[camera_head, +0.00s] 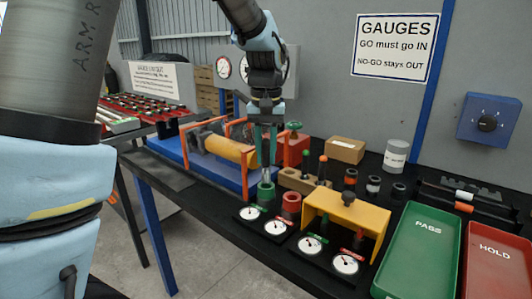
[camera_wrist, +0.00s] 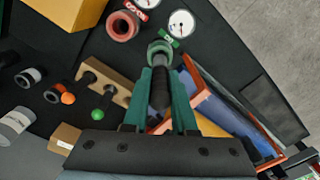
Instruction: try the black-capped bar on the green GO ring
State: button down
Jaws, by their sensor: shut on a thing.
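My gripper (camera_head: 266,163) points down over the bench, its teal fingers shut on the black-capped bar. In the wrist view the bar's black cap (camera_wrist: 160,92) lies between the fingers. The bar's pale metal lower end (camera_head: 267,175) shows below the fingertips in the head view. The green GO ring (camera_head: 266,194) stands directly beneath it, and also shows at the bar's far end in the wrist view (camera_wrist: 160,47). I cannot tell whether the bar's tip is just above the ring's opening or slightly inside it.
A red ring (camera_head: 291,203) stands right beside the green one. Dials stand in front, with a yellow guard (camera_head: 346,212) to the right. A wooden block (camera_head: 300,180) holds green- and orange-topped bars. An orange-framed blue fixture (camera_head: 215,155) lies left. Green PASS (camera_head: 420,255) and red HOLD (camera_head: 500,265) trays lie far right.

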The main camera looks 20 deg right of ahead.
aim_at(266, 138)
jog(key=shift+f, duration=0.25)
dwell(0.4)
jog(key=shift+f+b, duration=1)
jog(key=shift+f, duration=0.75)
jog(key=c, duration=0.6)
grip_release()
jog(key=shift+c, duration=0.2)
notch_tip(266, 138, up, 11)
jog(key=shift+f+b, duration=0.1)
jog(key=shift+b, duration=0.45)
jog(key=shift+s, duration=0.1)
